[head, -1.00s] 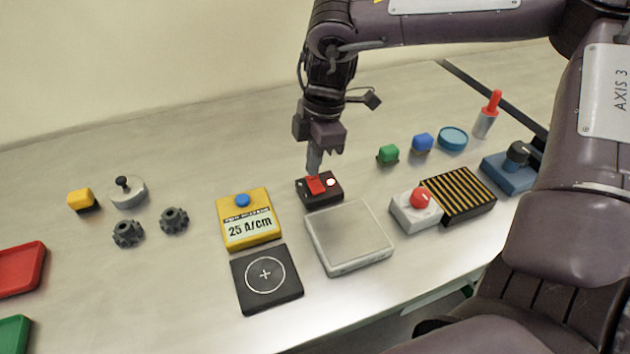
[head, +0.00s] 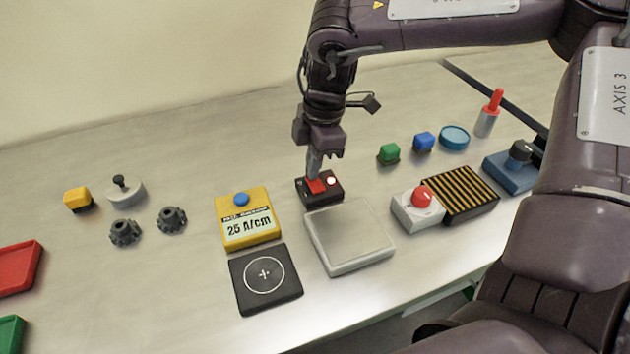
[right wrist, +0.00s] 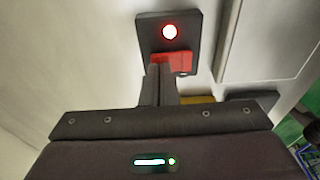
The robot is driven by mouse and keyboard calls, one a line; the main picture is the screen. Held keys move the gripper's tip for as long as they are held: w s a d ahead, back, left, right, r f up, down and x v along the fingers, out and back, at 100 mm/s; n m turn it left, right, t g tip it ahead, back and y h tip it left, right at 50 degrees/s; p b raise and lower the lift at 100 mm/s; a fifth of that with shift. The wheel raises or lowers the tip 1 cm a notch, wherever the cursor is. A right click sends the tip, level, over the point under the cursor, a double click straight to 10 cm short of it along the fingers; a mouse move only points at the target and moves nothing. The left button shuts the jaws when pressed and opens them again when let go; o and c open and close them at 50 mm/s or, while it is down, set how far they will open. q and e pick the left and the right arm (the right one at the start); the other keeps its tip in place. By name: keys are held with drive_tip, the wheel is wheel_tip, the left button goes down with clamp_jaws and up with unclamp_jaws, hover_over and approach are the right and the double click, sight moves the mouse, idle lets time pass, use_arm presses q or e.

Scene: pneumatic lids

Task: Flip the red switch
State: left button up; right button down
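The red switch (head: 317,187) is a red rocker on a small black box (head: 334,194) in the middle of the table. A round lamp (head: 331,181) beside the rocker glows white with a red rim. The box, rocker (right wrist: 177,62) and lit lamp (right wrist: 170,31) also show in the right wrist view. My right gripper (head: 315,174) points down with its fingers together and empty. Its fingertips are at the rocker's far side and seem to touch it; they hide part of it. My left gripper is not in view.
A silver plate (head: 349,236) lies just in front of the switch box. A yellow meter (head: 248,217) stands to its left. A red push button (head: 422,197) on a white box, a green cube (head: 388,154) and a blue cube (head: 423,142) are to the right. The table behind the box is clear.

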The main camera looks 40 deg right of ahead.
wheel_tip(320, 180, up, 7)
drive_tip(key=p, duration=0.4)
drive_tip(key=shift+f, duration=0.1)
idle(0.5)
idle(0.4)
